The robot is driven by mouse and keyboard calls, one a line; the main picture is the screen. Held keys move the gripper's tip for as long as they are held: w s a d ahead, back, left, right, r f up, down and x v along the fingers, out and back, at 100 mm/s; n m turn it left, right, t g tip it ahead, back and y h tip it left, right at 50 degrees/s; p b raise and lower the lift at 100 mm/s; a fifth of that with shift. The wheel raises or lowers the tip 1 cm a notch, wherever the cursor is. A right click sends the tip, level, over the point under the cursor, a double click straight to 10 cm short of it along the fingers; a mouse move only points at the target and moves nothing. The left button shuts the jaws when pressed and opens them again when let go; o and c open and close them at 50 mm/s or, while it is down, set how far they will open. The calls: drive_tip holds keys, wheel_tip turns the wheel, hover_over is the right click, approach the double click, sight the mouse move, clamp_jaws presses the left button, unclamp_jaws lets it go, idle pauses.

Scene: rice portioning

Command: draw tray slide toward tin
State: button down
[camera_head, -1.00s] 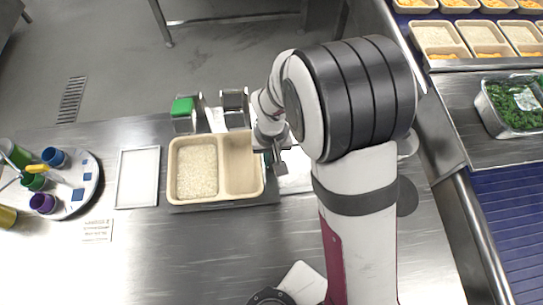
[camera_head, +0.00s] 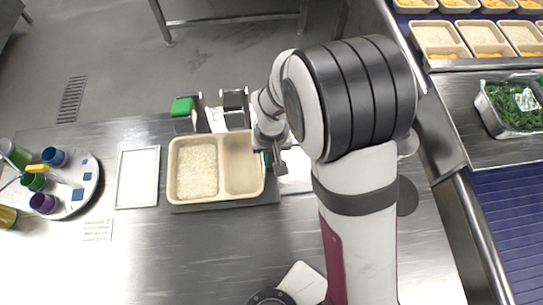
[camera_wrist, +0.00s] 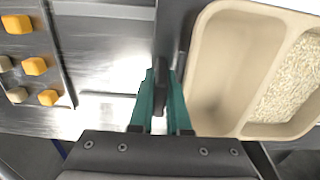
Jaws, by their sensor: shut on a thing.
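A tan two-compartment tray (camera_head: 224,197) sits on a dark flat slide plate (camera_head: 270,196) on the steel counter. Its left compartment holds rice; its right one is empty. In the wrist view the tray (camera_wrist: 232,62) is to the right. My gripper (camera_head: 273,158) is at the tray's right side, partly hidden by my arm. In the wrist view its teal fingers (camera_wrist: 160,100) are shut on a dark upright handle (camera_wrist: 160,72) beside the tray. The metal tin (camera_head: 508,107) of chopped greens is at the far right.
A white framed panel (camera_head: 138,178) lies left of the tray. A round white holder (camera_head: 78,190) with colored cups is farther left. A green-topped device (camera_head: 183,108) stands behind the tray. Filled trays (camera_head: 480,38) line the upper right. The front counter is mostly clear.

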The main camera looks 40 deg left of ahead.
drive_tip(key=w+d, duration=0.8)
drive_tip(key=shift+w, duration=0.15)
drive_tip(key=shift+d, duration=0.1)
drive_tip(key=c, duration=1.2)
unclamp_jaws()
drive_tip(key=shift+o, duration=0.2)
wheel_tip(320, 180, up, 16)
